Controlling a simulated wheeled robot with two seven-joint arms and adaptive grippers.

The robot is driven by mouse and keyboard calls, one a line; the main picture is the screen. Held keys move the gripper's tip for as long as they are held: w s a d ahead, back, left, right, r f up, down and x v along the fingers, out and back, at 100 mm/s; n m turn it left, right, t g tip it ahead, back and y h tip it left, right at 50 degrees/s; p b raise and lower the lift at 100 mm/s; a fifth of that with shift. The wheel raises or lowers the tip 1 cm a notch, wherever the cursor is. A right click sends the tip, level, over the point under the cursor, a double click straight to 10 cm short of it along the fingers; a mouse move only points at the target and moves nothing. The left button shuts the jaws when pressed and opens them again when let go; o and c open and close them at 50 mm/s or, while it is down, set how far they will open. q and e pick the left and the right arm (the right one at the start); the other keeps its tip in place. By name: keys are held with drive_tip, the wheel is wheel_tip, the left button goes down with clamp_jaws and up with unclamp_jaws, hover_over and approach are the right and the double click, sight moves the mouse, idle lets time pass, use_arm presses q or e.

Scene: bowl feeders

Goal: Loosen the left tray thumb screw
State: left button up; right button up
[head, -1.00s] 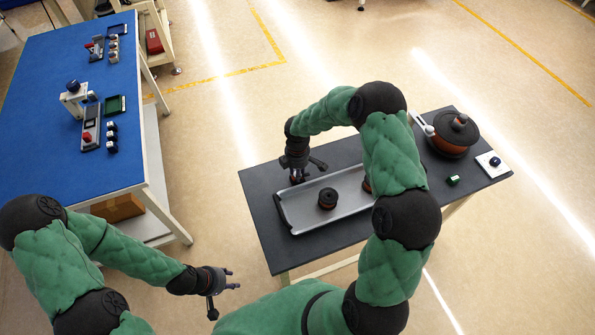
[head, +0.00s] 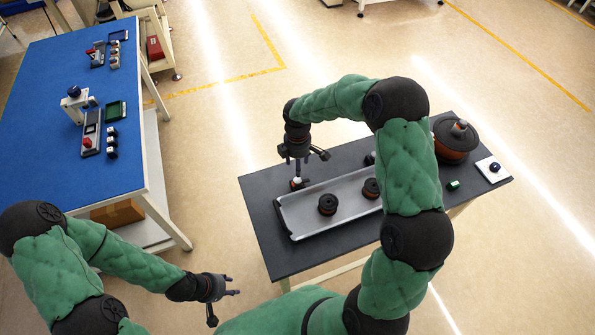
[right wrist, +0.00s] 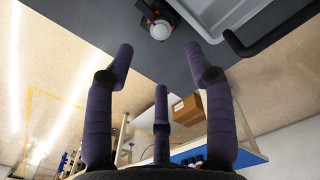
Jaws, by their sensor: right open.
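A grey tray (head: 300,216) lies on the dark table; its corner also shows in the right wrist view (right wrist: 215,15). A small orange and black thumb screw with a pale round top (head: 298,182) stands beside the tray's back left corner. It shows at the top of the right wrist view (right wrist: 160,29). My right gripper (head: 301,165) is above this screw, with its three fingers spread and nothing between them (right wrist: 159,64). The fingertips appear apart from the screw. My left gripper (head: 228,294) is open and empty, low at the front left, away from the table.
Two black and orange round parts (head: 327,204) (head: 371,189) sit in the tray. A black and orange pot (head: 455,140), a small green block (head: 453,185) and a blue button on a white plate (head: 494,166) are to the right. My right arm hides some of the table.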

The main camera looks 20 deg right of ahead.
drive_tip(key=shift+r, duration=1.6)
drive_tip(key=shift+r, duration=0.1)
